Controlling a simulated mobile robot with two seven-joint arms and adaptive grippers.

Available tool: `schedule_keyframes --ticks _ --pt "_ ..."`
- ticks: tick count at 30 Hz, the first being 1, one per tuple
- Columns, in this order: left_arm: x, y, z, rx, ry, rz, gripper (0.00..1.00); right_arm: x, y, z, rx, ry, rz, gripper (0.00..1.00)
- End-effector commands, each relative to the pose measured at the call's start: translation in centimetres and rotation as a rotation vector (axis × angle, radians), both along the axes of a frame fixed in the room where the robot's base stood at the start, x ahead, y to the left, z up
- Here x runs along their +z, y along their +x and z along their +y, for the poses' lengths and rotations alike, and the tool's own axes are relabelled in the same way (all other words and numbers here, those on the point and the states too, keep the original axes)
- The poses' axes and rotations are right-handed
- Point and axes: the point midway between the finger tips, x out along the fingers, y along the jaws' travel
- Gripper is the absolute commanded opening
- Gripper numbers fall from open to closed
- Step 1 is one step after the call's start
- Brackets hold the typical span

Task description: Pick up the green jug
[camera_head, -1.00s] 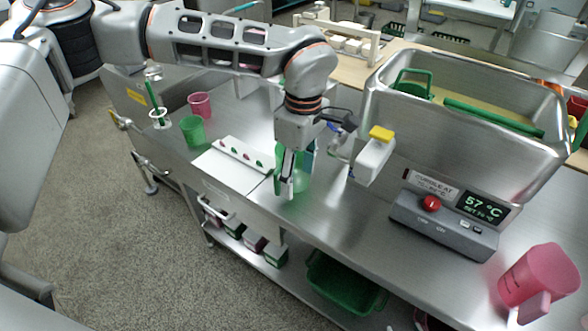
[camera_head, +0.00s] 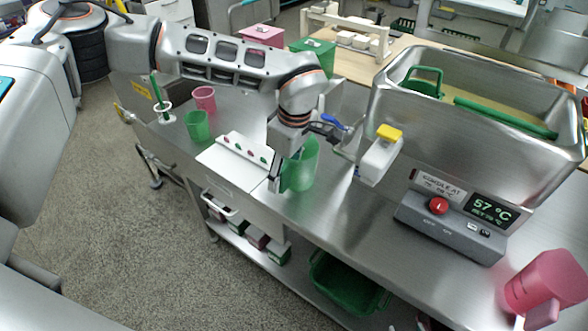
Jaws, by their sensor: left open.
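My left gripper (camera_head: 276,183) points down at the jug's left side and is open. Its fingers overlap the jug's left edge in the picture. The wrist hides part of the jug's rim, and I cannot tell whether the fingers touch the jug or its handle. My right gripper is out of view.
A smaller green cup (camera_head: 197,126) and a pink cup (camera_head: 205,98) stand farther left. A control box (camera_head: 448,228) and a pink jug (camera_head: 543,283) are at right. A steel basin (camera_head: 455,135) is behind.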

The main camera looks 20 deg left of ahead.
Motion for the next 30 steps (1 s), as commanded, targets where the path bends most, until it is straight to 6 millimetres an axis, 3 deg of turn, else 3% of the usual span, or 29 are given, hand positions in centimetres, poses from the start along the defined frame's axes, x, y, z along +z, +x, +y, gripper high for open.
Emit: schedule_keyframes --ticks 5,11,23,30 --pt "0.0 0.0 0.0 0.0 0.0 -0.001 0.55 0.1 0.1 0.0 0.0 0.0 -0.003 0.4" --pt "0.0 0.0 0.0 0.0 0.0 -0.001 0.11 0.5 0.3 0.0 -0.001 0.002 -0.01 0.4" --pt "0.3 0.1 0.0 0.001 -0.001 -0.003 0.1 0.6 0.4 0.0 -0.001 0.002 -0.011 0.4" --pt "2.9 0.1 0.0 0.0 -0.001 -0.005 0.1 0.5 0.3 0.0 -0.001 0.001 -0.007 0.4"
